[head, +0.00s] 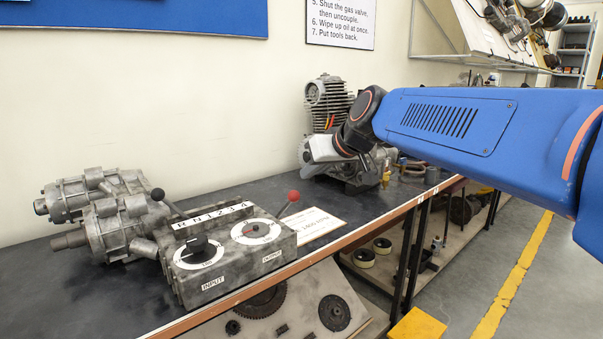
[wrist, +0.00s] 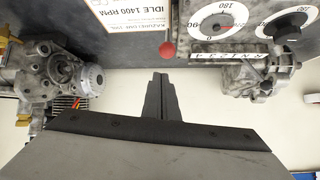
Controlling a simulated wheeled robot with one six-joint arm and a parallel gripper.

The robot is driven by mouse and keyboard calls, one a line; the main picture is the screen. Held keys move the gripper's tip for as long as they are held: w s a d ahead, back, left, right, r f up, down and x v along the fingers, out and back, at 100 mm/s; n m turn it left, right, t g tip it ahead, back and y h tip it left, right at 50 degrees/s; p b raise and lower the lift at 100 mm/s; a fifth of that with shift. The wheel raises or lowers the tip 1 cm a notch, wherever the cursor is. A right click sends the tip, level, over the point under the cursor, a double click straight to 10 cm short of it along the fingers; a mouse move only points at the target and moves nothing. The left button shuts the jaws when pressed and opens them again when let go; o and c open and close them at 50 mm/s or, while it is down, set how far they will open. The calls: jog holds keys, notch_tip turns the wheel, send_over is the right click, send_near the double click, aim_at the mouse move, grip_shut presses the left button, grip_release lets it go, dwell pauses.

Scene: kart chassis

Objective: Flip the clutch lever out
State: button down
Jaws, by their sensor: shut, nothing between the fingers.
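A grey metal control box (head: 235,262) on the bench has a lever with a red knob (head: 293,196) at its right side and a lever with a black knob (head: 158,194) at its left. No label marks either as the clutch lever. The red-knob lever leans up and right. The red knob also shows in the wrist view (wrist: 168,48), just beyond my fingertips and apart from them. My gripper (wrist: 160,80) is shut and empty. In the head view my gripper (head: 312,150) is up and behind the box, in front of the engine; its fingertips are hard to make out there.
The box carries two dials, a gear strip (head: 214,215) and a gearbox casing (head: 110,225) behind it. An engine (head: 335,115) stands farther along the bench, close to my wrist. A paper card (head: 312,222) lies right of the box. The bench's front left (head: 60,300) is bare.

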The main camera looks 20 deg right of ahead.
jog(key=s, duration=0.2)
jog(key=s+r, duration=0.1)
jog(key=shift+d, duration=0.4)
jog(key=s+f+m+g+h, duration=0.1)
jog(key=s+f+g, duration=0.4)
jog(key=s+f, duration=1.8)
notch_tip(320, 180, down, 2)
jog(key=shift+a+f+h, duration=0.1)
jog(key=shift+a+h, duration=0.3)
jog(key=shift+h, duration=0.3)
